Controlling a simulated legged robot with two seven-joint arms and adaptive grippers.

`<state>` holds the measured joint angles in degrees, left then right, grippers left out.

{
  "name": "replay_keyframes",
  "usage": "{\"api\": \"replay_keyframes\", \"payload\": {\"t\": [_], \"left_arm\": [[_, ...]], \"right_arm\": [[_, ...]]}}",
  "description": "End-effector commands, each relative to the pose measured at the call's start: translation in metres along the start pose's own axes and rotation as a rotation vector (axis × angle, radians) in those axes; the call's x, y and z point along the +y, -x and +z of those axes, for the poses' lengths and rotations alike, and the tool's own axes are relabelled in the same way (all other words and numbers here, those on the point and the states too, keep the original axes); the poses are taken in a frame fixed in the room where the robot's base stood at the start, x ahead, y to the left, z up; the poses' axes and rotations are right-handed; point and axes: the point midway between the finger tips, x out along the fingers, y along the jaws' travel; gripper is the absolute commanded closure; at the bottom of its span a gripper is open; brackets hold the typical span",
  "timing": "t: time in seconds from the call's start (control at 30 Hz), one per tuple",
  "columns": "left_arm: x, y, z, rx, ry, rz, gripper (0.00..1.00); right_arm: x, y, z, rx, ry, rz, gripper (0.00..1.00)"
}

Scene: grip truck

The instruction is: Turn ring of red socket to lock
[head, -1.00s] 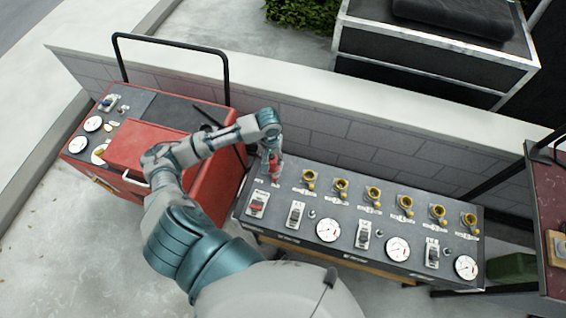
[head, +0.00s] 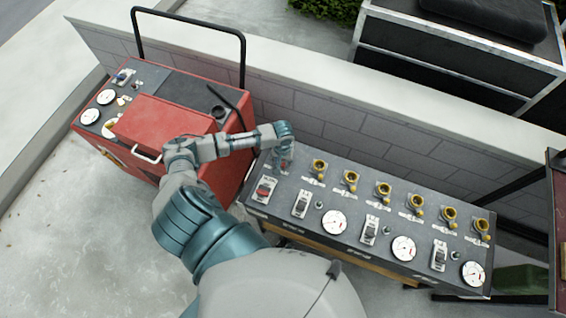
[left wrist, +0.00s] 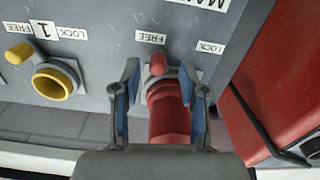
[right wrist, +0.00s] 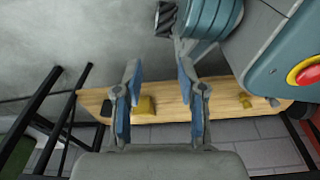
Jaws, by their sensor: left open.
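The red socket (left wrist: 168,112) shows in the left wrist view on the grey panel, with its red ring knob (left wrist: 157,64) near the FREE label. The LOCK label (left wrist: 210,47) is right of it. My left gripper (left wrist: 160,85) is open, its blue-padded fingers on either side of the socket; whether they touch it I cannot tell. In the head view my left gripper (head: 284,158) is over the left end of the panel (head: 325,190) and mostly hides the red socket. My right gripper (right wrist: 158,90) is open and empty in the right wrist view.
Several yellow sockets (head: 384,190) stand in a row to the right, one also in the left wrist view (left wrist: 52,82). Switches and gauges (head: 334,222) line the panel's front. A red machine (head: 165,120) with a black handle stands close on the left. A low wall (head: 330,118) runs behind.

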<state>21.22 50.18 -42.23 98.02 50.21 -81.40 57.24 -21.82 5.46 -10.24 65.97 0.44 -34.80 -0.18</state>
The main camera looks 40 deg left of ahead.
Motion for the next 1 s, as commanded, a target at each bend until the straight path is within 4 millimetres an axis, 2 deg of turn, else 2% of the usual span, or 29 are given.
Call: {"api": "replay_keyframes", "payload": {"t": [0.1,0.4,0.43,0.5,0.6,0.9,1.0], "left_arm": [[0.001,-0.009,0.0,-0.001,0.0,0.001,0.57],[-0.001,-0.011,-0.001,0.0,0.0,0.003,0.57],[-0.001,-0.011,-0.001,0.0,0.0,0.003,0.62],[-0.001,-0.011,-0.001,0.0,0.0,0.003,0.8],[-0.001,-0.011,-0.001,0.0,0.0,0.002,1.0],[-0.002,-0.011,-0.001,0.0,-0.006,0.0,1.0],[-0.003,-0.009,-0.001,0.0,-0.023,0.0,1.0]], "right_arm": [[0.0,0.002,-0.004,0.003,-0.001,0.0,0.6],[-0.001,0.003,-0.006,0.002,-0.001,0.003,0.6],[-0.001,0.003,-0.006,0.001,-0.001,0.003,0.6],[-0.001,0.003,-0.006,0.001,-0.001,0.003,0.6],[-0.001,0.003,-0.006,0.001,0.0,0.003,0.6],[-0.001,0.005,-0.007,0.009,0.0,0.003,0.6],[-0.001,-0.002,0.005,-0.001,0.0,0.002,0.6]]}}
